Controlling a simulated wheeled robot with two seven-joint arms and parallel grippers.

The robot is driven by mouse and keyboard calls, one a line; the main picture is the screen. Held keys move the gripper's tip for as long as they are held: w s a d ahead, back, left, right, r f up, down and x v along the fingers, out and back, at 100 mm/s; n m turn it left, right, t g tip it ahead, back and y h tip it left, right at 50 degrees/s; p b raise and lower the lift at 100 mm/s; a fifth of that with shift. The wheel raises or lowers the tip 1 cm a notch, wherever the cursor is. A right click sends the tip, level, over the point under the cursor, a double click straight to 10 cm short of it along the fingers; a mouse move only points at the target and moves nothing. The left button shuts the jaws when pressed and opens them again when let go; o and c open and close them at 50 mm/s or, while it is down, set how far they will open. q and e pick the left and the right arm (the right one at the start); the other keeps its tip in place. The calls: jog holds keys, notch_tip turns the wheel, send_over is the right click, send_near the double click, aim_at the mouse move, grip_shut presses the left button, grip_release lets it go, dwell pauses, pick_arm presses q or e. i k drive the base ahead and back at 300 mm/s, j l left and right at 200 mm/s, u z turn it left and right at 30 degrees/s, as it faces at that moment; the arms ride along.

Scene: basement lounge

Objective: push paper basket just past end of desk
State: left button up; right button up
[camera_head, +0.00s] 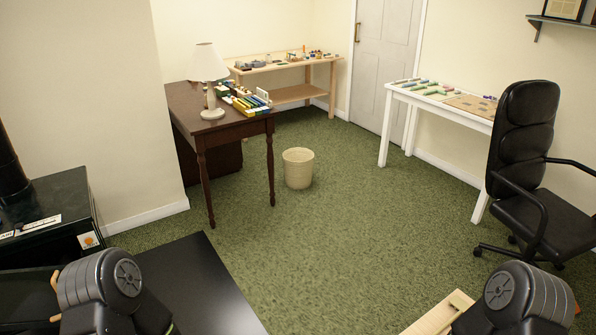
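The paper basket (298,168) is a small cream round bin standing upright on the green carpet, with open floor around it. It is just right of the dark wooden desk (229,124), near the desk's front right leg, and apart from it. A lamp and several books stand on the desk. Parts of my two arms show at the bottom left and bottom right, both far from the basket. Neither gripper's fingers can be seen.
A light wooden bench (309,91) stands behind the desk. A white table (440,107) and a black office chair (530,165) are at the right. A black flat surface (195,285) lies at the lower left. The carpet (330,240) between me and the basket is clear.

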aim_at(298, 169)
jog(key=i+j+u, duration=0.35)
jog(key=i, duration=0.4)
jog(key=i+u, duration=0.4)
jog(key=i, duration=0.35)
jog(key=i+l+z, duration=0.1)
jog(key=i+z, duration=0.7)
jog(key=i+j+z, duration=0.25)
jog(key=i+z, duration=0.15)
jog(key=i+l+z, duration=0.15)
jog(key=i+z, duration=0.2)
jog(key=i, duration=0.3)
jog(key=i+z, duration=0.4)
jog(key=i, duration=0.25)
jog(key=i+l+u, duration=0.15)
jog(key=i+u, duration=0.3)
jog(key=i, duration=1.45)
jog(key=i+u, duration=0.3)
jog(key=i, duration=0.15)
jog(key=i+l+u, duration=0.1)
jog(key=i+u, duration=0.25)
jog(key=i, duration=0.15)
jog(key=i+l+u, duration=0.3)
jog(key=i, duration=0.15)
jog(key=i+u, duration=0.4)
jog(key=j, duration=0.25)
